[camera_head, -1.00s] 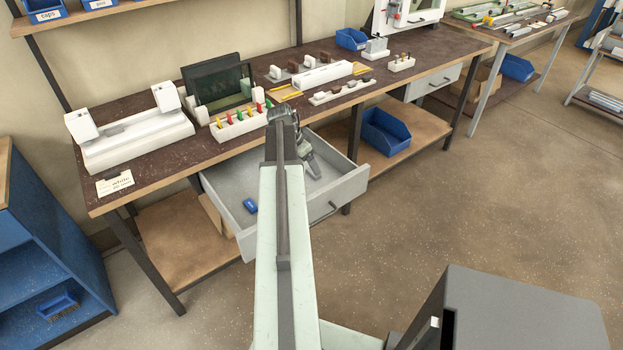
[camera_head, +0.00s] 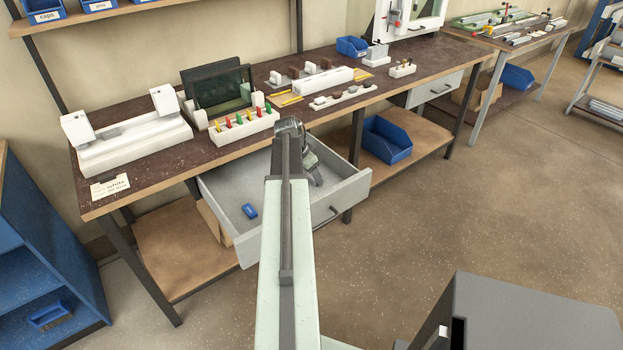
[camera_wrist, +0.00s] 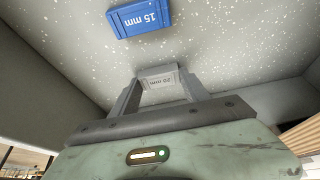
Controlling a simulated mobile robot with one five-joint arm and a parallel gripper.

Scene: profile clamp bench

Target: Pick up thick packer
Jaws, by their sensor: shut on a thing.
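The thick packer (camera_wrist: 160,80) is a light grey block marked "20 mm" in the wrist view. My gripper (camera_wrist: 161,88) is shut on it, with one finger at each side. In the head view my gripper (camera_head: 316,181) is over the right part of the open drawer (camera_head: 345,192), and the grey packer cannot be made out there. A blue packer marked "15 mm" (camera_wrist: 140,17) lies on the speckled drawer floor. It also shows in the head view (camera_head: 249,211), left of my gripper. I cannot tell whether the grey packer touches the drawer floor.
The drawer walls surround my gripper, with the bench edge (camera_head: 235,150) behind and above. A white rack with coloured pegs (camera_head: 243,124) stands on the bench. A blue bin (camera_head: 387,140) sits on the lower shelf to the right.

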